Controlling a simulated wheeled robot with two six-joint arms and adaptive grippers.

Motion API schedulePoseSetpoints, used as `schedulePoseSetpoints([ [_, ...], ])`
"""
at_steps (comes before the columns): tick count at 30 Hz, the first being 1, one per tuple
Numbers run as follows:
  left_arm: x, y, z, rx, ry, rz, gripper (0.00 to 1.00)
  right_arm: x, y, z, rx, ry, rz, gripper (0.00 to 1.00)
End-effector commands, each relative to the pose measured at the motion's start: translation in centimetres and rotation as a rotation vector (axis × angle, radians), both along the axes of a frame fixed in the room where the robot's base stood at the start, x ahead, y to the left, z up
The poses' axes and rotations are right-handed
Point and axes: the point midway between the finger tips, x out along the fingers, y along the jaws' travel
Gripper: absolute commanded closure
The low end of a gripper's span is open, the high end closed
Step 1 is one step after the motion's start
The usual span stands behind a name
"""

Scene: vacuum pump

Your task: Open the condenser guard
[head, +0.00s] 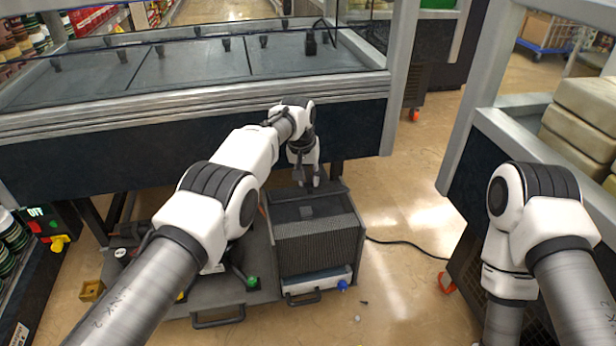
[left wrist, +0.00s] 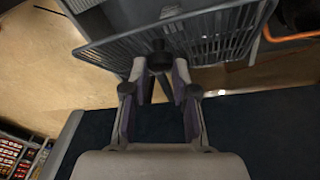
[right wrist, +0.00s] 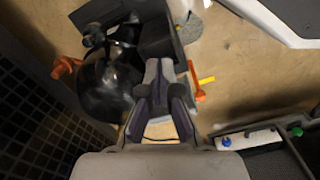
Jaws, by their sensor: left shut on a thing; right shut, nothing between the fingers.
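The condenser guard is a dark slatted panel. It shows at the top of the left wrist view (left wrist: 205,38) with a dark round knob (left wrist: 160,60) on its edge. In the head view, the finned condenser box (head: 318,245) stands under the long case. My left gripper (head: 306,182) is at the back top edge of this box. In the left wrist view its fingers (left wrist: 160,75) are closed around the knob. My right gripper (right wrist: 160,68) is shut and empty in the right wrist view. In the head view its fingers are out of sight low on the right.
The long case (head: 200,117) overhangs behind. A black cable (head: 410,246) crosses open floor. A second case (head: 480,160) stands right.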

Motion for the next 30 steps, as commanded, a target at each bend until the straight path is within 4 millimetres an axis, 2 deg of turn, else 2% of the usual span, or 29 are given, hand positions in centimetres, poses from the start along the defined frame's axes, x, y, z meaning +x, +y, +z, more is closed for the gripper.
schedulePoseSetpoints([
  [9, -0.1, -0.1, -0.1, -0.001, 0.004, -0.002, 1.0, 0.0, 0.0, 0.0, 0.0, 0.0, 0.0, 1.0],
  [10, -0.1, -0.1, -0.1, 0.0, 0.005, -0.002, 0.62, 0.0, 0.0, 0.0, 0.0, 0.0, 0.0, 1.0],
  [11, -0.1, -0.1, -0.1, -0.001, 0.004, -0.002, 0.52, 0.0, 0.0, 0.0, 0.0, 0.0, 0.0, 1.0],
  [12, -0.1, -0.1, -0.1, -0.001, 0.004, -0.002, 0.45, 0.0, 0.0, 0.0, 0.0, 0.0, 0.0, 1.0],
  [23, -0.1, 0.0, 0.4, 0.0, 0.003, -0.001, 0.45, 0.0, 0.0, 0.0, 0.0, 0.0, 0.0, 1.0],
  [26, -0.2, 0.1, 1.8, 0.0, 0.002, 0.0, 0.45, 0.0, 0.0, 0.0, 0.0, 0.0, 0.0, 1.0],
  [30, -0.8, 0.5, 5.0, 0.001, 0.0, 0.0, 0.45, 0.0, 0.0, 0.0, 0.0, 0.0, 0.0, 1.0],
])
